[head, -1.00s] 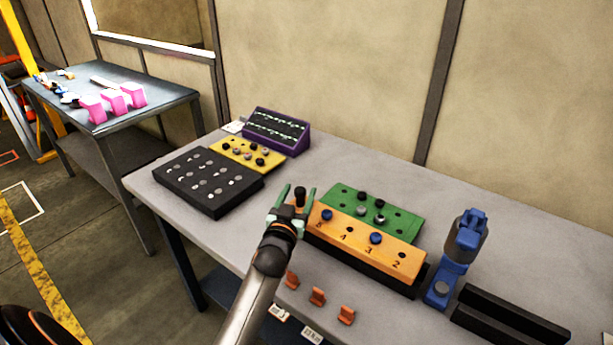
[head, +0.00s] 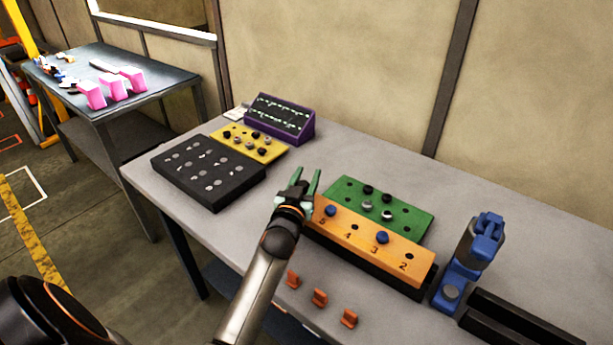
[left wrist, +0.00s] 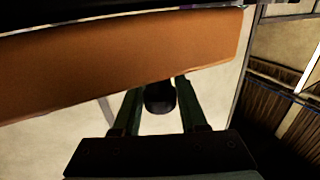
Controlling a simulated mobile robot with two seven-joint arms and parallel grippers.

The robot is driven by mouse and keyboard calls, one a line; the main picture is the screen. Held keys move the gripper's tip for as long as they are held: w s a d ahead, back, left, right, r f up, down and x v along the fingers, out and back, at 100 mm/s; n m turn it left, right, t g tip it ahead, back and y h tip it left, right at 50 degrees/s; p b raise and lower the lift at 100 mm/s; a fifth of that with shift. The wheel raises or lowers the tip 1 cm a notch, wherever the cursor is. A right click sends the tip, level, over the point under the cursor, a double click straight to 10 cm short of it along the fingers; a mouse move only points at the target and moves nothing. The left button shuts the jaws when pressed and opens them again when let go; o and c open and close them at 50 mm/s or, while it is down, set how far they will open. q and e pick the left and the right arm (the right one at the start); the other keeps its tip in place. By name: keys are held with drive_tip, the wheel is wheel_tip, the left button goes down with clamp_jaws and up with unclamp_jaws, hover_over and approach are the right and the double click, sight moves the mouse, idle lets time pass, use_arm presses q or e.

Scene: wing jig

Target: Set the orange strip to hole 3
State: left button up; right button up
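The orange strip (head: 340,225) lies along the front of the green board (head: 405,208), on a black base. Numbers 5, 4, 3 and 2 show on it. Blue pins stand by 5 (head: 331,211) and by 3 (head: 382,237); the holes by 4 (head: 354,227) and 2 (head: 409,256) look empty. My left gripper (head: 307,172) is at the strip's left end, green fingers apart. In the left wrist view a dark round knob (left wrist: 160,97) shows between the fingers (left wrist: 161,88); I cannot tell if they touch it. The orange strip (left wrist: 120,60) spans that view's upper part. My right gripper is not in view.
Several orange clips (head: 320,298) lie near the table's front edge. A blue device (head: 470,262) and a black channel (head: 520,318) stand at right. A black tray (head: 215,200), yellow board (head: 270,150) and purple rack (head: 305,130) stand at left. Bare tabletop lies behind the green board.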

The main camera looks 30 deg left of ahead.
use_arm(q)
clamp_jaws()
idle(1.0)
